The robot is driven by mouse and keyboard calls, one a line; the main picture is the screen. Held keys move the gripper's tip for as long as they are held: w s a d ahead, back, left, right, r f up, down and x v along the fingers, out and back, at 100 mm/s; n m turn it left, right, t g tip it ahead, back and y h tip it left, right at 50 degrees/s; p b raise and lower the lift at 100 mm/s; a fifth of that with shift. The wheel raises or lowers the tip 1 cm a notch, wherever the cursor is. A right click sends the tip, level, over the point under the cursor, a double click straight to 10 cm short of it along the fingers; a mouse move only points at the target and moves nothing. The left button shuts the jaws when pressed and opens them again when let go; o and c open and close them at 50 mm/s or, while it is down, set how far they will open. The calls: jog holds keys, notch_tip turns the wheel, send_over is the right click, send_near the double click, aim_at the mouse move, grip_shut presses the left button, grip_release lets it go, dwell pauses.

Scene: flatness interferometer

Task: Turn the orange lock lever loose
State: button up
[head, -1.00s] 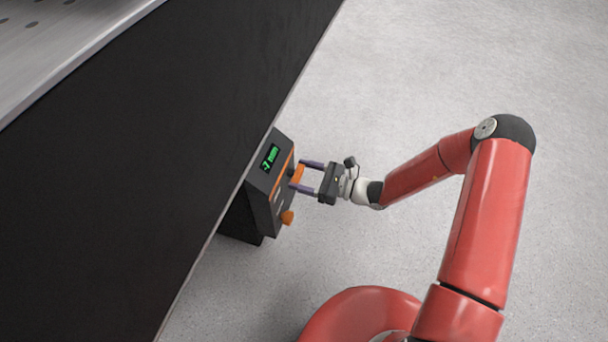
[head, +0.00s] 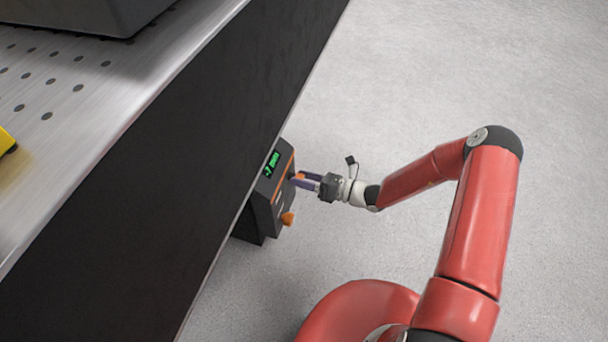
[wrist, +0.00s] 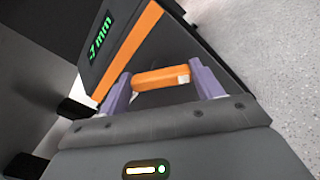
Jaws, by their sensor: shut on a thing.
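The orange lock lever (wrist: 158,78) is a short bar with a pale end, on the front of a dark box (head: 264,204). My gripper (wrist: 165,82) is shut on the lever, with one purple finger at each end of it in the wrist view. In the head view my gripper (head: 306,181) reaches the box from the right, and the lever (head: 299,176) shows only as a small orange patch by the fingertips. The lever's pivot is hidden.
The box has a green display (head: 271,163) reading about 7 mm, an orange stripe, and a lower orange knob (head: 288,218). It sits against the dark side (head: 150,185) of a large metal-topped table (head: 100,85). The grey floor (head: 400,70) to the right is clear.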

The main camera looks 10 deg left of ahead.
jog(key=m+p, duration=0.1)
jog(key=m, duration=0.4)
jog(key=shift+m+p, duration=0.3)
jog(key=shift+p, duration=0.1)
jog(key=shift+f+m+p, duration=0.2)
jog(key=shift+m+p, duration=0.25)
jog(key=shift+m, duration=1.65)
jog(key=o, duration=1)
jog(key=d, duration=0.8)
jog(key=shift+s, duration=0.25)
jog(key=shift+a, duration=0.1)
